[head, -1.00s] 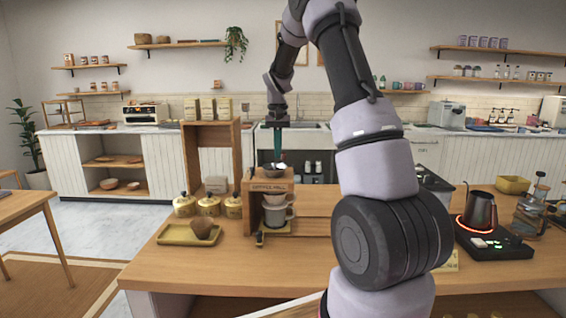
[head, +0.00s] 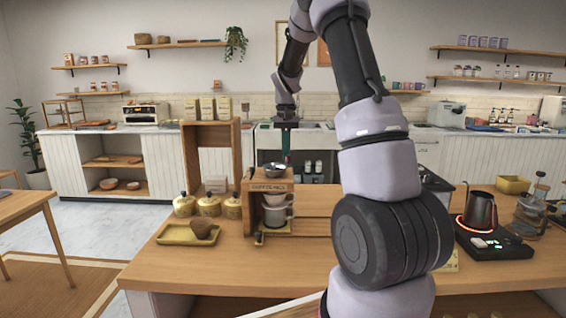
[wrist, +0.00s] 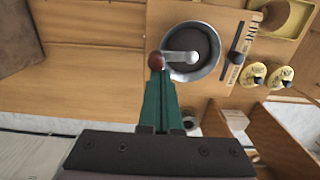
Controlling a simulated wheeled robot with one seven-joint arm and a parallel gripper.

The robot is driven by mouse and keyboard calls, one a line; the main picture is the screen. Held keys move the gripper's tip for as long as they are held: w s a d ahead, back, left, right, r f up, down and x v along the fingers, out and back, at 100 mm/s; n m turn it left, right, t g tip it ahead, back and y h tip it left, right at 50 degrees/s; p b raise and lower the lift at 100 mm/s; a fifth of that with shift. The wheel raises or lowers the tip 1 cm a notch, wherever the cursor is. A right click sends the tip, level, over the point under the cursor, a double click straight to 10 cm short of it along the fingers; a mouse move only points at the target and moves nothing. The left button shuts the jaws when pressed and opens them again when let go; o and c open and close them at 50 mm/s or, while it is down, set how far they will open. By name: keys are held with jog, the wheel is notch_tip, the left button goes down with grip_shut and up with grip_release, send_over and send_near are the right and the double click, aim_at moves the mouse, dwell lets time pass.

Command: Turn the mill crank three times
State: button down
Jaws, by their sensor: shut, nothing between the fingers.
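The wooden coffee mill (head: 268,187) stands on the counter with a round metal hopper (head: 275,170) on top. In the wrist view the hopper (wrist: 207,70) is seen from above, with the pale crank arm (wrist: 180,57) reaching from its middle past the rim to a red-brown knob (wrist: 155,61). My gripper (wrist: 157,76) has its green fingers closed together, with their tips right at the knob; whether they touch it I cannot tell. In the head view my gripper (head: 286,158) points down at the hopper's far right side. The knob is too small to make out there.
Several yellow canisters (head: 208,204) and a yellow tray (head: 183,236) with a brown object are to the left. A wooden shelf unit (head: 188,150) rises behind. A kettle (head: 480,211) stands on the right. The counter front is clear.

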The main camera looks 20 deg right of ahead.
jog(key=shift+w+d, duration=0.15)
jog(key=shift+w, duration=0.3)
notch_tip(320, 180, up, 7)
dwell(0.6)
dwell(0.4)
jog(key=s+a+r+t+y, duration=0.1)
jog(key=s+a+r+t, duration=0.15)
jog(key=s+r, duration=0.4)
jog(key=s+a+r+t, duration=0.1)
jog(key=s+a+r, duration=0.3)
jog(key=s, duration=0.5)
jog(key=s+a+f+t+y, duration=0.1)
jog(key=s+a+t, duration=0.2)
jog(key=s, duration=1.2)
jog(key=shift+s+a+t, duration=0.35)
jog(key=shift+a, duration=0.35)
